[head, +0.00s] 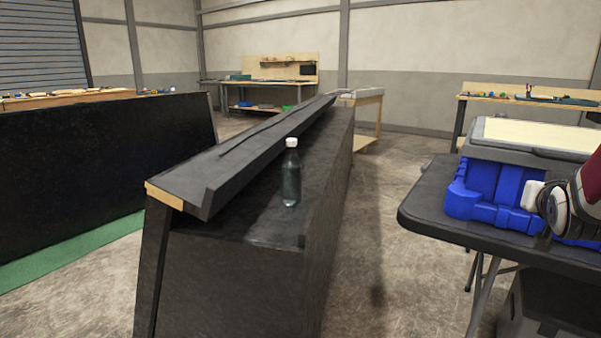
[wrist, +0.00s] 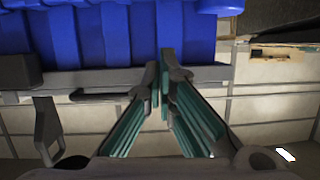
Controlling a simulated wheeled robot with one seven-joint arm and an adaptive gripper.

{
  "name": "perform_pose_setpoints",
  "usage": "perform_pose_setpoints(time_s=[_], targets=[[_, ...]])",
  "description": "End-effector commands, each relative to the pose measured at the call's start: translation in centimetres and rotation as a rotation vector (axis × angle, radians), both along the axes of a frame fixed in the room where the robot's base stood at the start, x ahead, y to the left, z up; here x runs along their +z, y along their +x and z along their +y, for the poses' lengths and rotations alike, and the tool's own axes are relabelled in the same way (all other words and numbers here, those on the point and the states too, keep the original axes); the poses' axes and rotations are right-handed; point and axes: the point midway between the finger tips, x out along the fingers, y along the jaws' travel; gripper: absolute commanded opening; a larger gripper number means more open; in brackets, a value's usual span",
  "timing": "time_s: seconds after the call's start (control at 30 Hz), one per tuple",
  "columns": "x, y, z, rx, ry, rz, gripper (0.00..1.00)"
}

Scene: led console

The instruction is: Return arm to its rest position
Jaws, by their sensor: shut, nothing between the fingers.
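My gripper (wrist: 163,78) shows in the wrist view, its two fingers closed together at the tips with nothing between them. The blue ribbed case (wrist: 110,35) fills the top of that view, behind the fingertips; I cannot tell how far apart they are. In the head view, part of my arm (head: 570,207) enters at the right edge, in front of the blue case (head: 490,190). The gripper itself is not visible in the head view.
The blue case stands on a dark folding table (head: 425,205) at right. A bottle with a white cap (head: 291,178) stands on a black console (head: 240,270) in the middle. Bare floor (head: 385,260) lies between console and table. Workbenches (head: 280,82) stand along the back wall.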

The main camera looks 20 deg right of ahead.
Motion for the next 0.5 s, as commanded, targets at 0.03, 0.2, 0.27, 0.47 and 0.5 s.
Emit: perform_pose_setpoints(time_s=[0.03, 0.2, 0.27, 0.47, 0.5], targets=[[-0.3, 0.8, 2.5, 0.036, 0.049, 0.027, 0.00], [-2.7, 1.7, 11.8, 0.166, 0.230, 0.191, 0.00], [-3.4, 1.3, 15.3, 0.218, 0.286, 0.258, 0.00], [-5.5, -2.7, 26.7, 0.401, 0.427, 0.515, 0.00], [-5.8, -4.0, 28.8, 0.439, 0.448, 0.572, 0.00]])
